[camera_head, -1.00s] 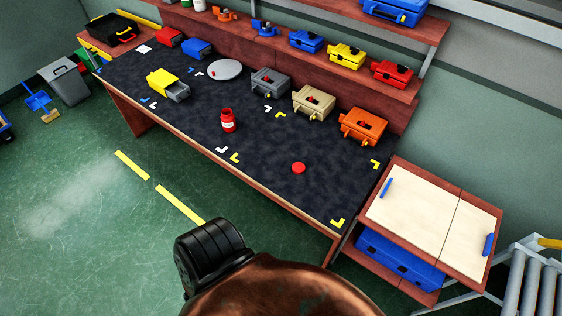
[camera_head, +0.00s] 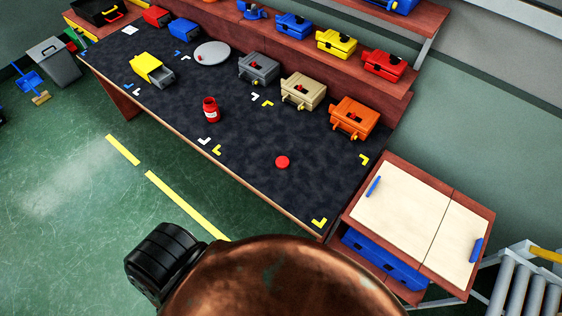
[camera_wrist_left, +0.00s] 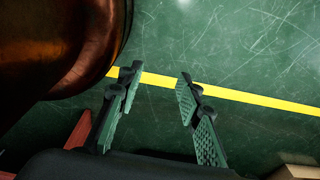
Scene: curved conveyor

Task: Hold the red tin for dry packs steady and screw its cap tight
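The red tin (camera_head: 210,110) stands upright on the dark bench top in the head view, with a pale label on its front. A round red cap (camera_head: 282,162) lies apart from it, to the right and nearer the front edge of the bench. The tin's top is too small to make out in detail. My right gripper is in neither view.
The bench (camera_head: 185,125) has open room around tin and cap. Behind them stand grey (camera_head: 259,69), beige (camera_head: 303,92) and orange (camera_head: 353,118) boxes, and a round grey plate (camera_head: 212,54). A yellow box (camera_head: 150,67) is at left. A pale-topped side table (camera_head: 400,207) stands right.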

